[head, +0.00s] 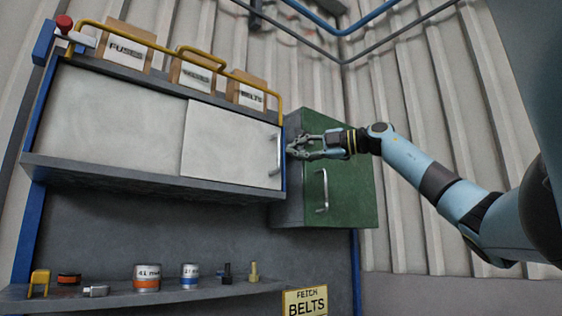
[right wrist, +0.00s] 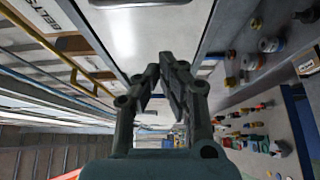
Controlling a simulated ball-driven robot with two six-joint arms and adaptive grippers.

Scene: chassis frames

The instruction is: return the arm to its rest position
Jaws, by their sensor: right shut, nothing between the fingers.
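My right arm reaches in from the right in the head view. Its gripper (head: 299,147) is shut and empty, in front of the green cabinet's upper left part and just right of the white sliding door's handle (head: 279,154). I cannot tell whether it touches anything there. In the right wrist view the shut fingers (right wrist: 168,68) show with nothing between them, and the white door (right wrist: 140,32) lies beyond. My left gripper is not in view.
The wall cabinet (head: 110,176) has white sliding doors. Boxes marked FUSES (head: 125,46) and BELTS (head: 252,94) stand on top behind a yellow rail. The green cabinet (head: 345,190) is shut. A lower shelf (head: 110,300) holds cans and small parts. Bare wall lies right.

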